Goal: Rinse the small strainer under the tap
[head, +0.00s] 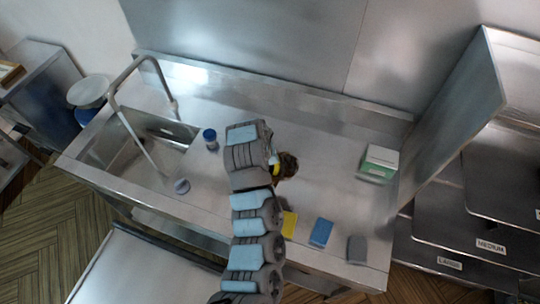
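The tap (132,124) is a tall grey metal arch over the sink basin (118,163) at the left of the steel counter. I cannot clearly make out the small strainer. A dark brown rounded thing (288,165) shows just right of my arm, with a small yellow part beside it; I cannot tell what it is or whether it is held. My arm comes up over the middle of the counter, right of the sink. Its links hide the fingers of my gripper.
Yellow (288,225), blue (321,232) and grey (356,249) pads lie along the front edge. A green-and-white box (379,163) stands at the right, before a steel side panel (455,110).

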